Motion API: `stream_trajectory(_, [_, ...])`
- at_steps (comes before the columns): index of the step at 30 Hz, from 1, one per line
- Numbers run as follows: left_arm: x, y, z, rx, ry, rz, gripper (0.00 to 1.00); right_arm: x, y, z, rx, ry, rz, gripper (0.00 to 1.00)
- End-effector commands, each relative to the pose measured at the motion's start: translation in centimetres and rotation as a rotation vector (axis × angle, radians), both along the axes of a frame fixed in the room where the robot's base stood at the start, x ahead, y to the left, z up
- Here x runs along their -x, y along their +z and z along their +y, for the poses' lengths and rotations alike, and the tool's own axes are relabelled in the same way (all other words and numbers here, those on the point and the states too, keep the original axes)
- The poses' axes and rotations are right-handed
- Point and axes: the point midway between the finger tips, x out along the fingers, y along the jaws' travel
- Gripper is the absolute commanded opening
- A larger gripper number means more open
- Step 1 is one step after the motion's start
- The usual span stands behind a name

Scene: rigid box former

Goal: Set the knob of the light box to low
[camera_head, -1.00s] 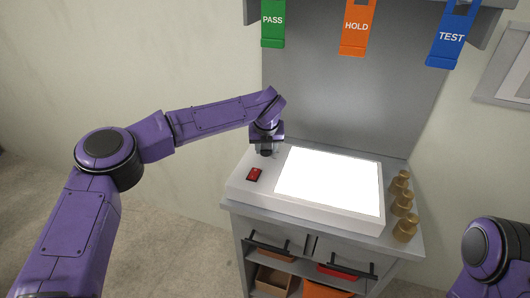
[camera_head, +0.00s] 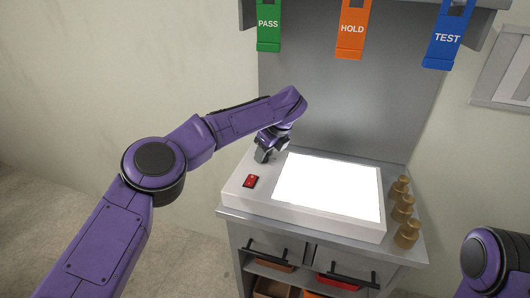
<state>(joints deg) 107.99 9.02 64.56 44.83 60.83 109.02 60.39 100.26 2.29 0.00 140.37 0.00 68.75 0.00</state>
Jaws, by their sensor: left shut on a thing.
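The light box (camera_head: 300,214) lies on the cabinet top, with a bright lit white panel (camera_head: 328,187). A red rocker switch (camera_head: 250,181) sits on its left part. My left gripper (camera_head: 262,158) points down at the box's back left, behind the red switch and left of the panel. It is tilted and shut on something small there. The knob is hidden by the gripper, so its setting cannot be read. My right gripper is out of view; only part of my right arm shows at the lower right.
Several brass weights (camera_head: 404,207) stand on the cabinet top right of the box. The cabinet (camera_head: 300,246) has drawers with black handles.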

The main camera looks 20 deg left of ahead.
Motion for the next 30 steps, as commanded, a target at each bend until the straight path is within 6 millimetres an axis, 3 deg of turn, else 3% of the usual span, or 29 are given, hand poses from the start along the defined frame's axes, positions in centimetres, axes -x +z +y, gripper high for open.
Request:
stream_trajectory(21, [-0.03, -0.15, 0.04, 0.000, 0.070, 0.002, 0.09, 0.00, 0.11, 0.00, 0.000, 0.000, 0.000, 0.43])
stream_trajectory(22, [-0.03, -0.15, 0.04, 0.000, 0.070, 0.002, 0.49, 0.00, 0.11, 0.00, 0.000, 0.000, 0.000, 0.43])
stream_trajectory(23, [-0.03, -0.14, 0.04, 0.000, 0.070, 0.002, 0.59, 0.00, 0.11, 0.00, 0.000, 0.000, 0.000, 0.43])
stream_trajectory(24, [-0.04, -0.13, 0.04, 0.000, 0.069, 0.003, 0.64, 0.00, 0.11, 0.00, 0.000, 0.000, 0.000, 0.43])
stream_trajectory(30, [-0.05, -0.07, 0.02, 0.000, 0.068, 0.001, 0.64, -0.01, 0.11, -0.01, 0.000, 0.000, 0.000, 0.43])
